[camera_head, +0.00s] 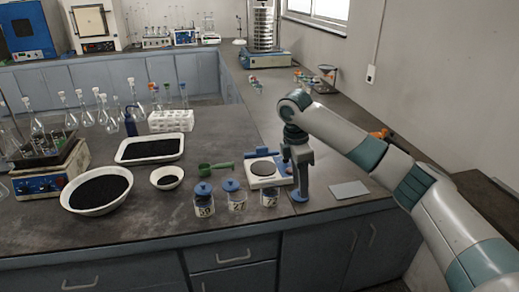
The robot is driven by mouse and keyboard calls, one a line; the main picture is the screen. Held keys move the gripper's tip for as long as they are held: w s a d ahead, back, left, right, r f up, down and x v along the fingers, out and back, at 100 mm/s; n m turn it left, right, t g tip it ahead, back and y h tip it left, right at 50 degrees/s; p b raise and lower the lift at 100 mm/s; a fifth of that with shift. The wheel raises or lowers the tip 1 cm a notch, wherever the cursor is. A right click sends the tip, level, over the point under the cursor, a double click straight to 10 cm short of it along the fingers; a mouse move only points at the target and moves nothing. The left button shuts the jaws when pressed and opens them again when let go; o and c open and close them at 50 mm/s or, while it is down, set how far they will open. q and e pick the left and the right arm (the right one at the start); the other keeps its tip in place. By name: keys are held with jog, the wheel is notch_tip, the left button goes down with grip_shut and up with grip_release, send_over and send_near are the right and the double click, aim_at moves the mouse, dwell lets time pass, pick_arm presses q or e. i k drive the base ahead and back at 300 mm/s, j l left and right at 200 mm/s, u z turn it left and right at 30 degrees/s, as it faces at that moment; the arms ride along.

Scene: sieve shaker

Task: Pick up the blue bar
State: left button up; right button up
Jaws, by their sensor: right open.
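My right gripper (300,192) comes in from the right and points down over the near bench, close to its front edge. A small blue piece (300,197) shows at the gripper's lower end, at bench level. I cannot tell whether it is the blue bar or part of the fingers. My left gripper is out of view.
A flat grey plate (349,189) lies to the gripper's right. A sieve stack (263,25) stands far back.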

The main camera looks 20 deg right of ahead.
aim_at(261, 151)
jog(key=i, duration=1.55)
